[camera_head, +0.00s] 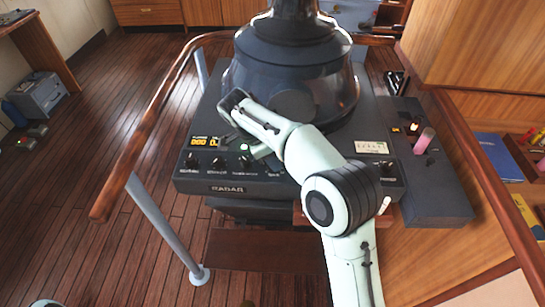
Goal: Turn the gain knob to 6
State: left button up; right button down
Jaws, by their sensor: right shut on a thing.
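The radar console (215,180) is a dark box with a row of black knobs along its front edge. A left knob (192,162) and a knob beside it (218,164) show clear of my arm. My right arm reaches over the console from the lower right and bends down at the wrist. My right gripper (248,150) is low at the front panel, shut at a knob (245,162), which I take to be the gain knob. The labels and pointer marks are too small to read. My arm hides part of the panel. My left gripper is not in view.
An orange display (204,142) is lit above the left knobs. A large dark viewing hood (290,75) rises behind my wrist. A side box (428,180) with a pink-tipped lever (424,141) stands at the right. A wooden handrail (140,135) runs along the left.

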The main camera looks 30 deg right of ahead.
jog(key=c, duration=0.8)
grip_release()
jog(key=shift+c, duration=0.2)
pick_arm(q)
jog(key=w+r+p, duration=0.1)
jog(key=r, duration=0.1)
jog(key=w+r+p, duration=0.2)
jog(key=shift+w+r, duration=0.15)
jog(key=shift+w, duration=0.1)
pick_arm(e)
jog(key=v, duration=1.3)
jog(key=shift+a, duration=0.2)
